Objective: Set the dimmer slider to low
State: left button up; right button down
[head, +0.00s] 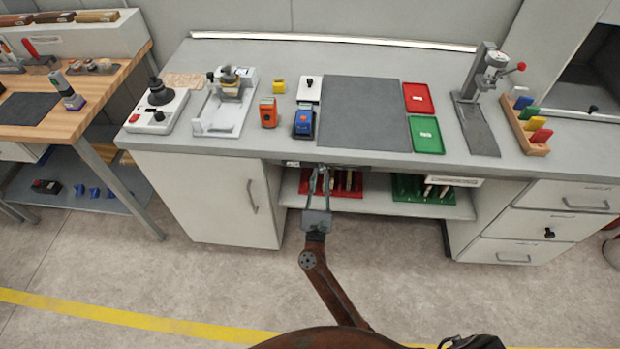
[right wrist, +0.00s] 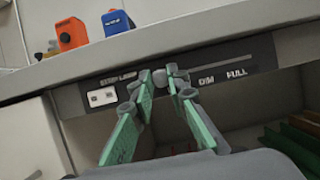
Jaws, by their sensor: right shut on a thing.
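The dimmer slider is on a dark panel (right wrist: 225,85) under the bench's front edge, with a thin track (right wrist: 222,65) and the words DIM and FULL. Its small grey knob (right wrist: 173,75) is at the left end of the visible track, on the DIM side. My right gripper (right wrist: 166,77) is shut on the knob, one green-sided finger on each side. The fingertips partly hide the knob and the track's left end. In the head view my right gripper (head: 319,170) reaches up to the bench's front edge. My left gripper is not in view.
A white switch (right wrist: 102,97) labelled STRIP LAMP sits left of the slider. The grey bench top (head: 300,60) overhangs the panel. Below is a shelf (head: 377,206) with red (head: 345,186) and green (head: 410,190) racks. A cabinet door (head: 215,195) stands to the left.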

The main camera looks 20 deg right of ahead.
jog(key=shift+a, duration=0.15)
jog(key=c, duration=2.3)
grip_release()
jog(key=o, duration=0.4)
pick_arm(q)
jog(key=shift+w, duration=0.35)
pick_arm(e)
jog(key=v, duration=1.2)
